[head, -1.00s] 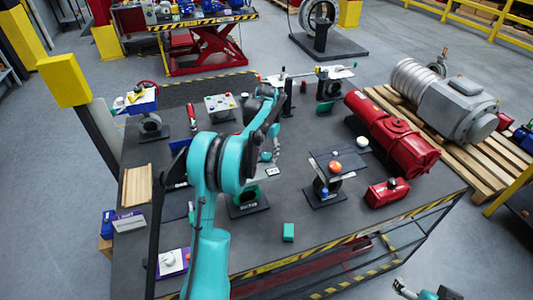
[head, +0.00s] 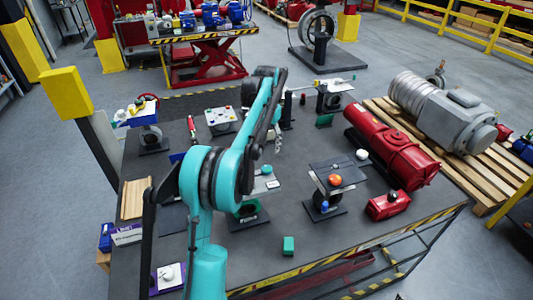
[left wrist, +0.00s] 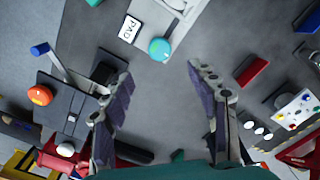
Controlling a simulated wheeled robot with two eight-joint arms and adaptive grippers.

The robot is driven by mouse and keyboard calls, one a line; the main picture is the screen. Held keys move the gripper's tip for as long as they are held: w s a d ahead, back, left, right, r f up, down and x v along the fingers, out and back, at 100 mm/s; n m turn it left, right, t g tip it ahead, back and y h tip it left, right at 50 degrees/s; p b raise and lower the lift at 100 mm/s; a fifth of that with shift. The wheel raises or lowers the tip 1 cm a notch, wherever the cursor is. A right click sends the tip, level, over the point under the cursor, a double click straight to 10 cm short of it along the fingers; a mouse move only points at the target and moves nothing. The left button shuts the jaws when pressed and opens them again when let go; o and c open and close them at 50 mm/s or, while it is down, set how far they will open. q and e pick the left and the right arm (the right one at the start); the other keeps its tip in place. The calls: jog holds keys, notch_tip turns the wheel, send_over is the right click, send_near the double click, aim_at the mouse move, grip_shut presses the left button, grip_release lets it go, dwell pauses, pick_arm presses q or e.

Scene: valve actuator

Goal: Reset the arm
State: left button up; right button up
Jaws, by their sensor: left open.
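My left arm, teal, reaches from the bottom of the head view over the dark worktable (head: 330,238). Its gripper (head: 277,140) is small and partly hidden by the forearm there. In the left wrist view the gripper (left wrist: 160,72) is open, with two grey segmented fingers wide apart and nothing between them. Beyond the fingertips is a teal ball (left wrist: 160,49) on a light plate with a label reading PAD; the ball also shows in the head view (head: 266,169). My right gripper is not in view.
A red actuator (head: 390,145) lies at the table's right, with a smaller red block (head: 388,205) near it. A stand with an orange ball (head: 335,180) is right of my arm. A panel with coloured buttons (head: 220,115) stands farther back.

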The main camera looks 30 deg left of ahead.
pick_arm(q)
jog(key=shift+r, duration=0.45)
jog(key=shift+d, duration=0.1)
jog(key=s+d+f+t+b, duration=0.45)
jog(key=s+d+b, duration=0.55)
jog(key=s+d, duration=0.4)
jog(key=s+d+f+t+b, duration=0.1)
jog(key=s+d+f+b, duration=0.3)
jog(key=s+f, duration=0.3)
jog(key=s+d+f+t+b, duration=0.1)
jog(key=s+d+f+b, duration=0.2)
jog(key=s+f, duration=0.5)
notch_tip(320, 180, down, 3)
jog(key=shift+d+r+m+t+b, duration=0.1)
jog(key=shift+d+m+t+b, duration=0.3)
jog(key=shift+b, duration=0.2)
